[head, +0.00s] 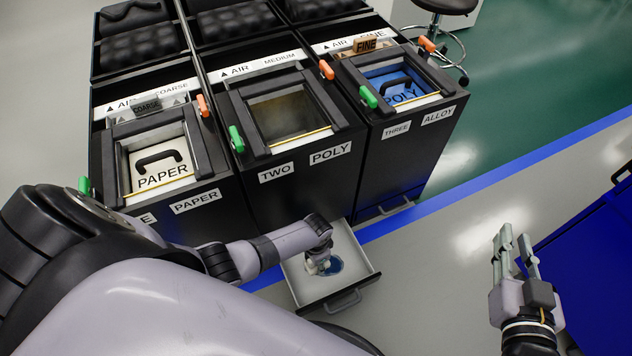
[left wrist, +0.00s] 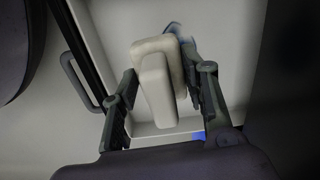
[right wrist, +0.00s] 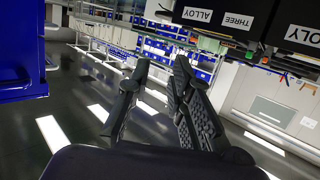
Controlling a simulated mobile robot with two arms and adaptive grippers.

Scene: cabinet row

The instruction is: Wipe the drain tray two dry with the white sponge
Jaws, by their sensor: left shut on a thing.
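Drain tray two (head: 354,298) is a light grey drawer pulled out at the foot of the middle cabinet, marked TWO. A blue wet patch (head: 334,266) lies on its floor. My left gripper (head: 319,262) reaches down into the tray and is shut on the white sponge (left wrist: 160,80), a cream pad with a raised block on top. The sponge is beside the blue patch, which shows partly past its far end in the left wrist view. Whether it touches the tray floor is hard to tell. My right gripper (head: 515,255) is open and empty, off to the right.
The tray's handle (head: 343,302) sticks out at its front. Black cabinets with labels PAPER (head: 196,201), POLY (head: 330,152) and ALLOY (head: 438,115) stand behind. A blue cabinet (head: 590,265) stands at the right. Open grey floor lies between.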

